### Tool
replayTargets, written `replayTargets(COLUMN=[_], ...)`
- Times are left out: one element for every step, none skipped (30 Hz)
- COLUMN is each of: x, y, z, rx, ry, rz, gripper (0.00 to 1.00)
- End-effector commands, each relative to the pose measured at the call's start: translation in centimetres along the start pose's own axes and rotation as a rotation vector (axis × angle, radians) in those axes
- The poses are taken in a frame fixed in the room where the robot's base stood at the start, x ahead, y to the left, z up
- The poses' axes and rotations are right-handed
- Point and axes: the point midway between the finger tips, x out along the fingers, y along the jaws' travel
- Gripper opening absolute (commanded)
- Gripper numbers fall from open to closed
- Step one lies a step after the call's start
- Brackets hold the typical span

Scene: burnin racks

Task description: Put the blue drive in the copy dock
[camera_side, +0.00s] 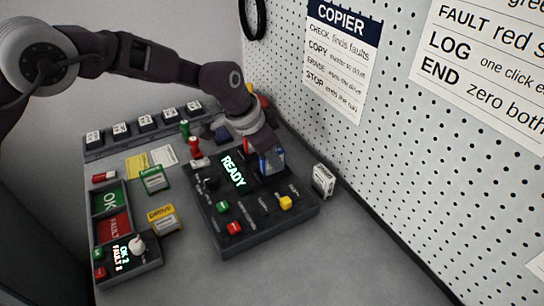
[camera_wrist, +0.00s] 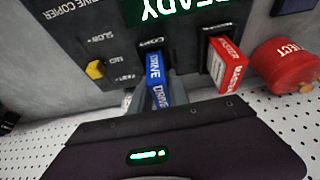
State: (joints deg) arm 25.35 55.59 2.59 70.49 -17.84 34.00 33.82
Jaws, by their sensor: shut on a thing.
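The blue drive (camera_wrist: 157,80), lettered DRIVE, stands between the fingers of my gripper (camera_wrist: 156,95) in the wrist view. Its far end is at the slot under the COPY label on the drive copier (camera_wrist: 120,65). How deep it sits in the copy dock I cannot tell. A red drive lettered MASTER (camera_wrist: 228,62) stands in the dock beside it, to the right. In the side view my gripper (camera_side: 268,148) is at the right back edge of the copier (camera_side: 258,228), with the blue drive (camera_side: 272,162) under it.
The copier's READY display (camera_side: 233,171) is lit. A red REJECT container (camera_wrist: 288,65) is close right of the master drive in the wrist view. A yellow speed knob (camera_wrist: 95,69) is to the left. A small white box (camera_side: 323,180) stands by the pegboard wall. The front right table is clear.

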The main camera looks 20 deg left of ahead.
Motion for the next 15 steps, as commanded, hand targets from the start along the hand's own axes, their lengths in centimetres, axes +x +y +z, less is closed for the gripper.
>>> replayTargets(x=[0.02, 0.04, 0.07, 0.10, 0.12, 0.15, 0.17, 0.20, 0.23, 0.25, 0.27, 0.30, 0.32, 0.34, 0.34], y=[0.00, 0.00, 0.00, -0.01, 0.00, -0.01, -0.01, -0.01, -0.01, -0.01, -0.01, -0.02, -0.02, -0.02, -0.02], z=[0.00, 0.01, 0.02, 0.03, 0.05, 0.06, 0.07, 0.08, 0.10, 0.10, 0.12, 0.13, 0.14, 0.15, 0.15], rx=[0.000, 0.000, 0.000, 0.000, 0.000, 0.000, 0.000, 0.000, 0.000, 0.000, 0.000, 0.000, 0.000, 0.000, 0.000], ry=[0.000, 0.000, 0.000, 0.000, 0.000, 0.000, 0.000, 0.000, 0.000, 0.000, 0.000, 0.000, 0.000, 0.000, 0.000], rz=[0.000, 0.000, 0.000, 0.000, 0.000, 0.000, 0.000, 0.000, 0.000, 0.000, 0.000, 0.000, 0.000, 0.000, 0.000], gripper=[0.00, 0.00, 0.00, 0.00, 0.00, 0.00, 0.00, 0.00, 0.00, 0.00, 0.00, 0.00, 0.00, 0.00, 0.27])
